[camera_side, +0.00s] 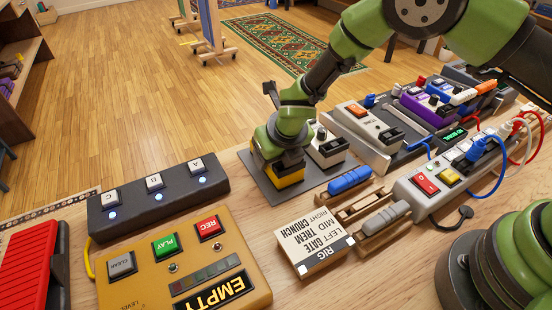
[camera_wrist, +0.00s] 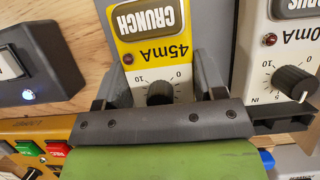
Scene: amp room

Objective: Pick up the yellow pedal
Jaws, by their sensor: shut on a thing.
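The yellow pedal (camera_side: 290,178) is at the grey pad on the table in the side view, mostly covered by my gripper (camera_side: 283,164). In the wrist view the yellow pedal (camera_wrist: 153,50) shows a CRUNCH label, "45mA", a red light and a black knob. My gripper (camera_wrist: 160,82) has one finger on each side of it and is shut on it. Whether the pedal's underside touches the pad cannot be told.
A white pedal (camera_side: 328,148) stands close beside the yellow one; it also shows in the wrist view (camera_wrist: 286,60). A grey pad (camera_side: 258,178) lies below. A black A-B-C switch box (camera_side: 158,195), an orange looper (camera_side: 190,262), a rig card (camera_side: 312,245) and a power strip (camera_side: 440,185) stand around.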

